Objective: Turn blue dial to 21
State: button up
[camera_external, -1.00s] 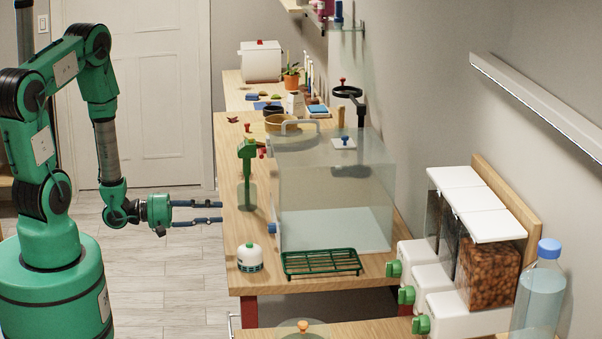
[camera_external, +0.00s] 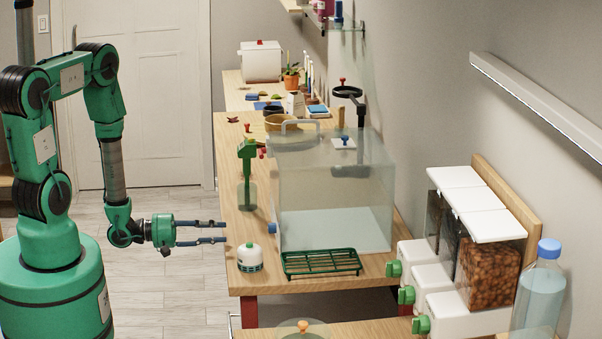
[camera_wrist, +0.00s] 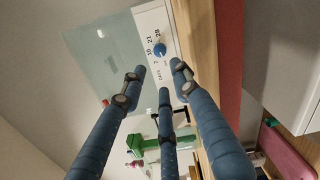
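The blue dial (camera_wrist: 159,49) sits on a white panel (camera_wrist: 150,22) with printed numbers around it, among them 21 and 28. Its pointer setting is too small to read. In the external view the dial (camera_external: 272,229) is at the lower left side of the glass tank (camera_external: 335,205). My gripper (camera_external: 226,232) is open and empty, with its fingers pointing right at the dial's side of the tank and a gap between. In the wrist view my gripper (camera_wrist: 160,88) has its blue fingers spread, with the dial beyond their tips.
A green rack (camera_external: 321,263) lies in front of the tank. Open floor lies left of the table.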

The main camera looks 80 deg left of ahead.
aim_at(272, 228)
jog(key=shift+w+d+b, duration=0.2)
jog(key=shift+w+b, duration=0.35)
jog(key=shift+w, duration=2.75)
jog(key=shift+w+d+b, duration=0.15)
jog(key=shift+w+b, duration=0.35)
jog(key=shift+w, duration=2.75)
jog(key=shift+c, duration=0.3)
grip_shut()
